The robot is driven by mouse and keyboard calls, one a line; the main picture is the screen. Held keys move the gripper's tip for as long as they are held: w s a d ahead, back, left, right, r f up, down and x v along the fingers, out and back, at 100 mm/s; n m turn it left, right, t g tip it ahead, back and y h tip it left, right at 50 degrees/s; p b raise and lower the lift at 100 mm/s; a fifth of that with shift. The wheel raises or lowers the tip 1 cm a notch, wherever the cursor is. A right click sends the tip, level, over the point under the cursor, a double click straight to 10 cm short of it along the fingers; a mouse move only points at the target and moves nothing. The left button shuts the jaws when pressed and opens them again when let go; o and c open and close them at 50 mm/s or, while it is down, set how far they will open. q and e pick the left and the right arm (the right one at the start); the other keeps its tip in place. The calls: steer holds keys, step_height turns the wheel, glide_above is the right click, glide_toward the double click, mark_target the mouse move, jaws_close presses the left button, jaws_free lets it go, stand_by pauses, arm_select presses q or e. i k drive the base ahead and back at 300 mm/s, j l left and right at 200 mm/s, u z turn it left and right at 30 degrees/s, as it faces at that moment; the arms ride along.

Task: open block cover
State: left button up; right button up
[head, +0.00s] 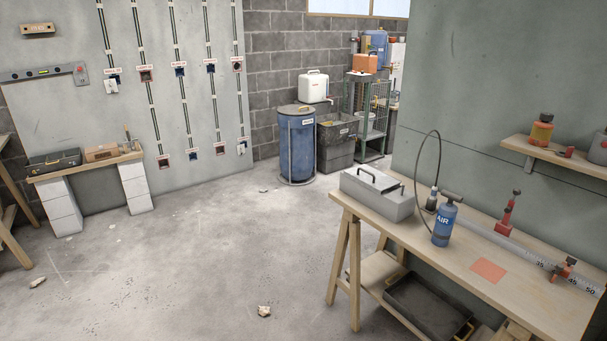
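A grey oblong block (378,196) sits on the far left end of the wooden workbench (455,278) at the right. A flat cover with a black handle (366,174) lies on its top and looks shut. A second dark fitting is on the top further right. The inside of the block is hidden. Neither of my grippers is in view.
A blue AIR cylinder (444,222) with a looped black hose stands right of the block. An orange square (489,271), a steel rule and red clamps lie further along. A black tray (428,307) is below. The concrete floor (190,270) is mostly clear, with small rubble (264,311).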

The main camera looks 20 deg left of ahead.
mark_target(377, 182)
steer(key=u, duration=0.25)
steer(key=i+l+u, duration=0.2)
steer(key=i, duration=0.2)
steer(key=i+l+u, duration=0.2)
steer(key=i+l, duration=0.1)
steer(key=i, duration=0.1)
